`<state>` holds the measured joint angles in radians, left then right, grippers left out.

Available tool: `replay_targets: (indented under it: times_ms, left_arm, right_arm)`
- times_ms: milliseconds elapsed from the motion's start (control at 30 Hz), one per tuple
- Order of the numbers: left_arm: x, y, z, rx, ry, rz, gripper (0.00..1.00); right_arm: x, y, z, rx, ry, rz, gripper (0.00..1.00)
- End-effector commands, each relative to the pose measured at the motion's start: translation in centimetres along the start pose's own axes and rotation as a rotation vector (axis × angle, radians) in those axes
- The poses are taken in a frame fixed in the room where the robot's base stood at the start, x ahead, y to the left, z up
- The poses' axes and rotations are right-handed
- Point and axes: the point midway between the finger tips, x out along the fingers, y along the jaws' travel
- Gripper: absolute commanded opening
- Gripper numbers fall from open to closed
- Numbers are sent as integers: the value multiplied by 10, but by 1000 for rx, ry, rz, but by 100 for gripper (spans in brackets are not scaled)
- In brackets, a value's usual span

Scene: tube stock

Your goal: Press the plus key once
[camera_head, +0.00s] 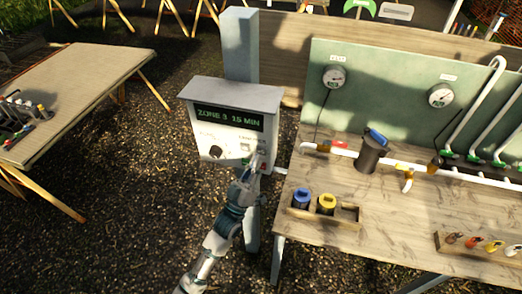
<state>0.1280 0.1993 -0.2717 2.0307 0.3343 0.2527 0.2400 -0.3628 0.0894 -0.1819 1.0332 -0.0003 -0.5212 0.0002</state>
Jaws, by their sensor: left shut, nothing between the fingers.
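A white controller box (200,125) is fixed to a grey-blue post in the middle of the view. Its dark display (229,117) reads "ZONE 3 15 MIN" in green. A black knob (215,151) is at the lower left of its face, and small pale keys (246,147) are at the lower right. My left gripper (257,163) is shut and empty, with its tips at the lower right of the face, by the keys. It hides part of that area. I cannot tell which key is the plus key or whether the fingertips touch one. My right gripper is not in view.
A wooden bench (340,242) with white pipes, two gauges (334,77) and a dark filter (372,153) stands right of the box. A small wooden tray (300,213) holds blue-topped and yellow-topped parts. Another table (85,85) is at the left. Bare ground lies between.

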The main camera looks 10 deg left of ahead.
Motion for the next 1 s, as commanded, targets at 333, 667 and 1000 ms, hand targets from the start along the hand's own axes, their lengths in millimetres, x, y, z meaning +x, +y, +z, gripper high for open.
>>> replay_targets:
  times_ms: [333,667,1000]
  left_arm:
    - [-3,2,-2,0,-1,0,0]
    - [-25,18,-18,0,-2,-1,0]
    - [-35,25,-25,1,-1,0,0]
  right_arm:
    - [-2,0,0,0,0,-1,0]
    - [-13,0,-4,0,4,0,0]
    - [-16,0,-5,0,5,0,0]
